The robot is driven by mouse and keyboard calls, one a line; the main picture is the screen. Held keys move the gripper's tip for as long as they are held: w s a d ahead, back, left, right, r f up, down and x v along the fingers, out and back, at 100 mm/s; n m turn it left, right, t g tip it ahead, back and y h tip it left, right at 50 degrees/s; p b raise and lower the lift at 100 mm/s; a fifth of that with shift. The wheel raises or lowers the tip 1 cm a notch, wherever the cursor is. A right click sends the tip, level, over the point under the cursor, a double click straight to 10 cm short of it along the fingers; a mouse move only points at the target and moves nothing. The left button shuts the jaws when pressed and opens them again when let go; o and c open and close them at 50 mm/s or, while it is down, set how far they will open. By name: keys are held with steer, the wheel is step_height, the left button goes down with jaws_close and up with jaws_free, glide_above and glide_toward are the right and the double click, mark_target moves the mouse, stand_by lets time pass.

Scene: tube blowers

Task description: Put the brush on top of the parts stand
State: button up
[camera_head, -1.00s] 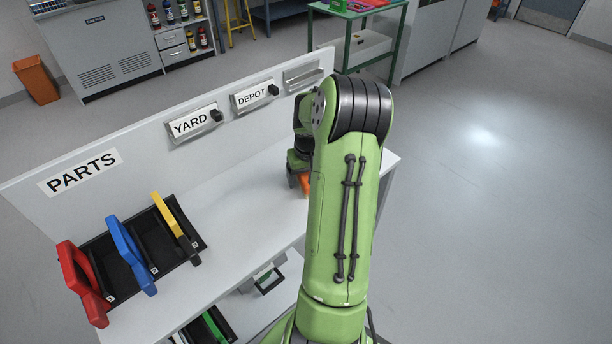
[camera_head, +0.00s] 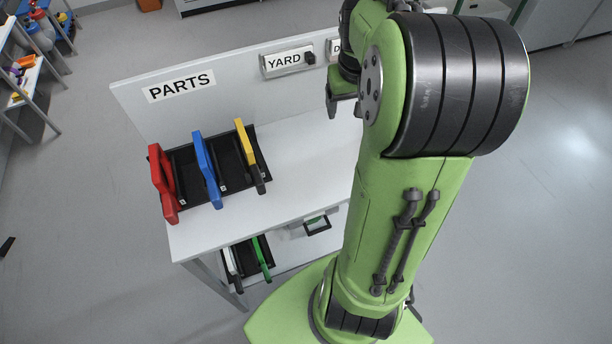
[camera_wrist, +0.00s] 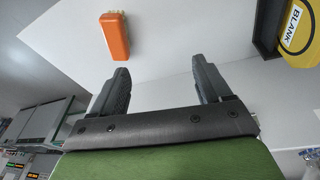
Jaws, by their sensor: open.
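An orange block-shaped thing with a pale bristly end, which looks like the brush (camera_wrist: 115,36), lies on the white bench top in the wrist view. It is hidden in the head view. My gripper (camera_wrist: 160,68) is open and empty, with the orange thing beyond its left finger and apart from it. In the head view part of my gripper (camera_head: 342,104) shows beside my arm, above the bench. The parts stand, a black rack (camera_head: 232,166) under the PARTS sign, holds red, blue and yellow upright pieces. Its yellow piece (camera_wrist: 299,45) shows at upper right in the wrist view.
The white bench (camera_head: 300,180) has a back panel with PARTS and YARD (camera_head: 285,61) signs. A lower shelf holds a rack with white and green pieces (camera_head: 262,258). My arm hides the bench's right side.

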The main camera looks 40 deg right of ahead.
steer(key=s+a+r+n+t, duration=0.1)
steer(key=s+a+r, duration=0.1)
steer(key=a, duration=0.5)
steer(key=s+a+r+n+t, duration=0.1)
steer(key=s+a+r, duration=0.15)
steer(key=a, duration=0.45)
steer(key=s+a+n+t+y, duration=0.1)
steer(key=s+a+n+y, duration=0.1)
steer(key=s+a, duration=0.6)
steer(key=shift+s+f+n+t, duration=0.15)
steer(key=shift+f+n+t, duration=0.15)
steer(key=shift+f+n, duration=0.15)
steer(key=shift+a+r, duration=0.1)
steer(key=shift+a, duration=0.05)
